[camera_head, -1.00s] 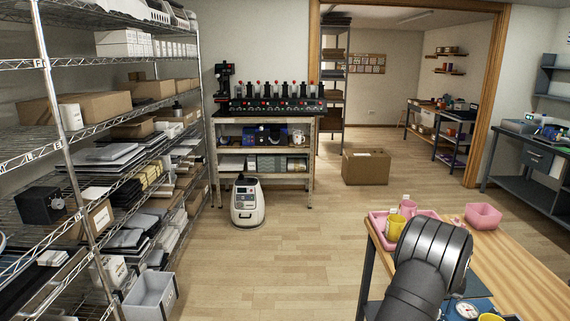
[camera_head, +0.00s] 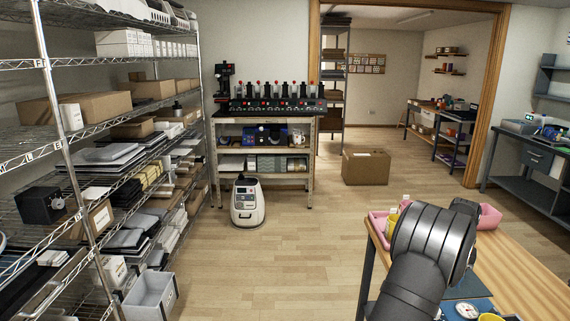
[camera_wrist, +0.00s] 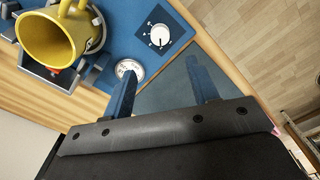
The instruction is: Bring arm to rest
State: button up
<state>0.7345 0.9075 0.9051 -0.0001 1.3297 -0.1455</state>
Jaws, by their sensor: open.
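My gripper (camera_wrist: 163,80) shows in the wrist view with its two blue fingers apart and nothing between them. A yellow mug (camera_wrist: 42,38) sits in the dark holder of the blue mug press (camera_wrist: 118,22), to the left of the fingers and apart from them. The press carries a round gauge (camera_wrist: 130,68) and a dial (camera_wrist: 158,38). In the head view, my dark arm stands over the wooden table (camera_head: 530,270) and hides my gripper. The press (camera_head: 481,303) and the yellow mug's edge (camera_head: 490,317) show at the bottom of that view.
A pink tray (camera_head: 377,226) with a yellow mug (camera_head: 392,224) lies at the table's left corner, partly behind my arm. A pink bin (camera_head: 490,216) stands at the far edge. The right side of the table is clear. Wire shelves (camera_head: 70,150) stand far left.

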notch_tip(320, 180, down, 12)
jog(key=shift+f, duration=0.5)
jog(key=m, duration=0.4)
jog(key=shift+r, duration=0.1)
jog(key=m, duration=0.4)
jog(key=shift+m, duration=0.4)
notch_tip(320, 180, up, 11)
jog(key=shift+r, duration=0.1)
